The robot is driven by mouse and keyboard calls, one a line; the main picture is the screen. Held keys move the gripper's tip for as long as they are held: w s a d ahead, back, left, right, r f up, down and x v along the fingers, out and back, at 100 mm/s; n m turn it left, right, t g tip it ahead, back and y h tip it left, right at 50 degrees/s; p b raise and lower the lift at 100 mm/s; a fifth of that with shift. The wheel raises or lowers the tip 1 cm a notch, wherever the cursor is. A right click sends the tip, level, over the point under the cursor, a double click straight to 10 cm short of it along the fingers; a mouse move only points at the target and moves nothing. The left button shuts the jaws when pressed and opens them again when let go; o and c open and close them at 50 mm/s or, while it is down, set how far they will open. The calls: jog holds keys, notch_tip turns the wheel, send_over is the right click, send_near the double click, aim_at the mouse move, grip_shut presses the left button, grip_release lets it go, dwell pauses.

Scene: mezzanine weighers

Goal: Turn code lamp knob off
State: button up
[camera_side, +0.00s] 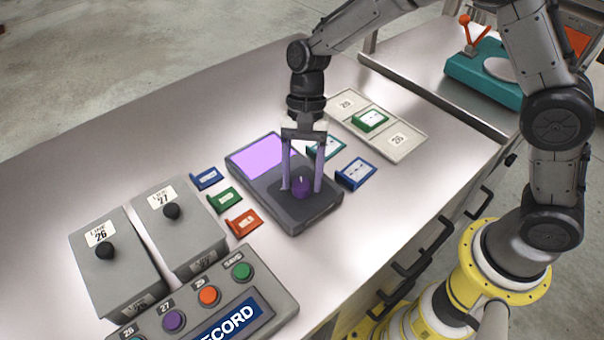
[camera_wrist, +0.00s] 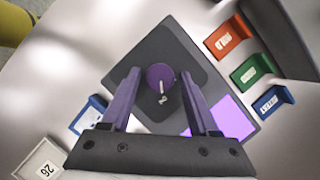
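The code lamp is a dark grey box (camera_side: 268,187) on the metal table with a lit purple panel (camera_side: 252,155) at its far end. Its purple knob (camera_side: 300,187) sits on a darker plate at the near end and also shows in the wrist view (camera_wrist: 160,77), with a pale pointer mark. My gripper (camera_side: 301,190) points down over the box, with its two purple fingers apart, one on each side of the knob. In the wrist view the fingers (camera_wrist: 158,90) are open with gaps to the knob. The lit panel is partly hidden there by a finger.
Blue, green and red tags (camera_side: 224,198) lie left of the box, with a blue tag (camera_side: 356,173) on its right. A pale tray (camera_side: 398,153) is behind. Two grey boxes (camera_side: 117,262) and a button panel (camera_side: 285,298) stand at the front left. The far-left tabletop is clear.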

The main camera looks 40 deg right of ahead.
grip_shut()
jog(key=shift+n, duration=0.3)
jog(key=n+g+h, duration=0.1)
jog(key=n, duration=0.2)
jog(key=shift+w+a, duration=0.1)
jog(key=n+h, duration=0.1)
jog(key=n, duration=0.2)
jog(key=shift+a+n+g, duration=0.1)
jog(key=shift+n+g, duration=0.2)
jog(key=shift+n, duration=0.1)
jog(key=n+h, duration=0.1)
jog(key=n, duration=0.2)
jog(key=n+h, duration=0.2)
jog(key=n, duration=0.1)
jog(key=shift+a+n, duration=0.15)
jog(key=shift+n, duration=0.15)
jog(key=shift+o, duration=1.6)
grip_release()
